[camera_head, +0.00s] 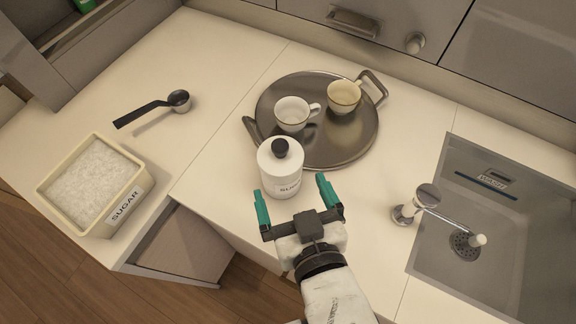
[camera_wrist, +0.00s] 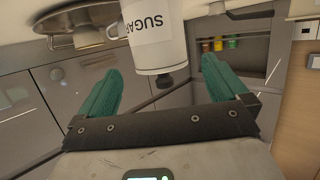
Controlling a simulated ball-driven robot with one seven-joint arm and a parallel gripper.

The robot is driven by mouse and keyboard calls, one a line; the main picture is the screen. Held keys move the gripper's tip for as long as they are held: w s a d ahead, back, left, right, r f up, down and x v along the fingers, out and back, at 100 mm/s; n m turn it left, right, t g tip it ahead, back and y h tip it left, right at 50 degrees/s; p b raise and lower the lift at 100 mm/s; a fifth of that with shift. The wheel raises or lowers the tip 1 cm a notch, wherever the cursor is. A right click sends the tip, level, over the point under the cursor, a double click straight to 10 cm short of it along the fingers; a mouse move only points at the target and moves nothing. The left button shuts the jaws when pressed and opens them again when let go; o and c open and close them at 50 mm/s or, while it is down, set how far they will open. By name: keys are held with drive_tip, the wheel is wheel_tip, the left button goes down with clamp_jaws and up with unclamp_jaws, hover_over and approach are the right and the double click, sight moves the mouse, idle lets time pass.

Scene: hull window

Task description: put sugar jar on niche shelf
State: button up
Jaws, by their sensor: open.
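The sugar jar (camera_head: 279,170) is a white cylinder with a black knob on its lid. It stands upright on the counter, just in front of the round tray. My gripper (camera_head: 291,188) is open, with its green fingers pointing at the jar from the near side. In the wrist view, which looks upside down, the jar (camera_wrist: 153,38) with its SUGAR label lies between and beyond the open fingers (camera_wrist: 160,66). I cannot tell whether a finger touches it. A recessed shelf (camera_wrist: 232,62) holding small coloured items shows in the wrist view, probably the niche.
The round metal tray (camera_head: 345,150) holds a white cup (camera_head: 292,113) and a cream cup (camera_head: 343,97). A bin labelled SUGAR (camera_head: 138,192) and a black scoop (camera_head: 178,101) are at left. A sink (camera_head: 500,225) with a tap (camera_head: 428,197) is at right. The counter's middle left is clear.

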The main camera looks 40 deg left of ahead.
sight(281, 162)
drive_tip(key=p+x, duration=0.1)
drive_tip(key=x, duration=0.7)
drive_tip(key=shift+w+a+f, duration=0.1)
drive_tip(key=shift+w+f, duration=0.05)
drive_tip(key=c, duration=1.1)
drive_tip(key=shift+c, duration=0.2)
